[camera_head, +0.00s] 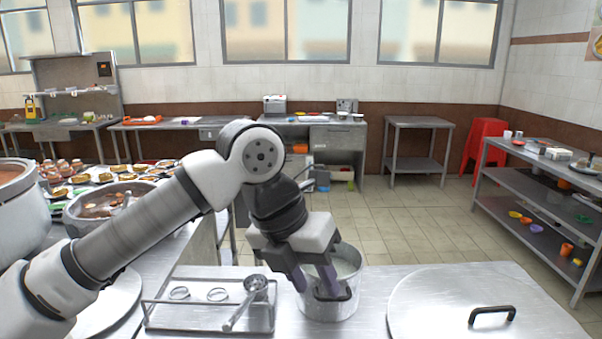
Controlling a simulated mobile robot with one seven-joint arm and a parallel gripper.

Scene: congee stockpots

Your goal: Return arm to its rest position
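The right finger overlaps a dark handle-like part at the pot's front. I cannot tell whether it touches the pot. My arm reaches in from the lower left, bent at the elbow, and hides part of the counter.
A wire-framed tray (160,316) with a ladle (244,301) and rings lies left of the pot. A round lid (430,305) with a black handle (492,311) lies right. A soup pot (95,207) and food plates stand left. Open floor (400,222) lies beyond the counter.

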